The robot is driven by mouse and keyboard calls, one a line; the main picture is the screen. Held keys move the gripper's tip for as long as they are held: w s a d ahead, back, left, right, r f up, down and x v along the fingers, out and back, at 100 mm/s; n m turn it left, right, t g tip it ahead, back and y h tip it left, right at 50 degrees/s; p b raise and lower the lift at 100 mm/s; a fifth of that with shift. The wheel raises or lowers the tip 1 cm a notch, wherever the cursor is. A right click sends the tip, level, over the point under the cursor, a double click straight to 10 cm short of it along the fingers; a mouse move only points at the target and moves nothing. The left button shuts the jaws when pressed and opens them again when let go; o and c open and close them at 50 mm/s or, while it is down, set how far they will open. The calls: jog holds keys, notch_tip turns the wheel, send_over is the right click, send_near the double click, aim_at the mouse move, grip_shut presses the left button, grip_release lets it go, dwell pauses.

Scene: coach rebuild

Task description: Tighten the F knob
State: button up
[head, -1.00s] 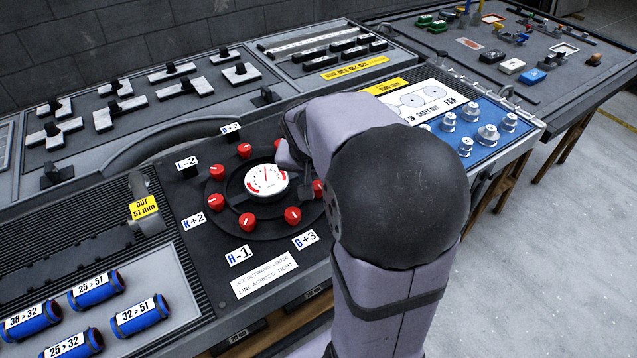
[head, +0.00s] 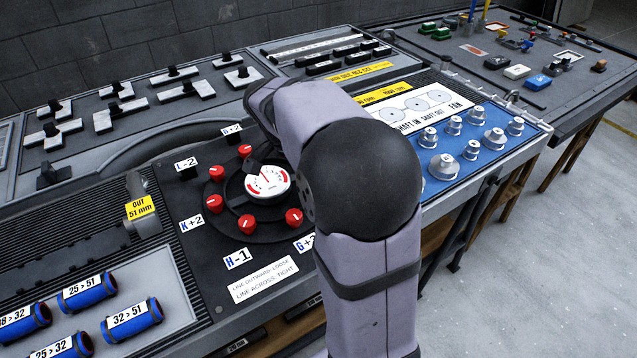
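The round black dial plate (head: 232,182) carries red knobs in a ring around a white gauge (head: 267,182). Red knobs show at the upper left (head: 245,151), left (head: 214,203), bottom (head: 247,224) and lower right (head: 293,217), each with a white line. The F knob and its label cannot be made out; the right side of the ring is hidden behind my arm. My arm bends over that side, its dark wrist part close above the gauge. The fingers of my gripper cannot be made out, nor whether they touch a knob.
A label (head: 263,279) reads line outward loose, line across tight. Blue cylinders (head: 132,317) lie at the lower left. A blue panel with metal pulleys (head: 494,139) is at the right. A grey bracket marked OUT 51 mm (head: 141,207) stands left of the dial.

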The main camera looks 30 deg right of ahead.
dwell(0.3)
jog(key=o, duration=1)
jog(key=shift+o, duration=0.2)
jog(key=shift+r, duration=0.1)
jog(key=v, duration=0.7)
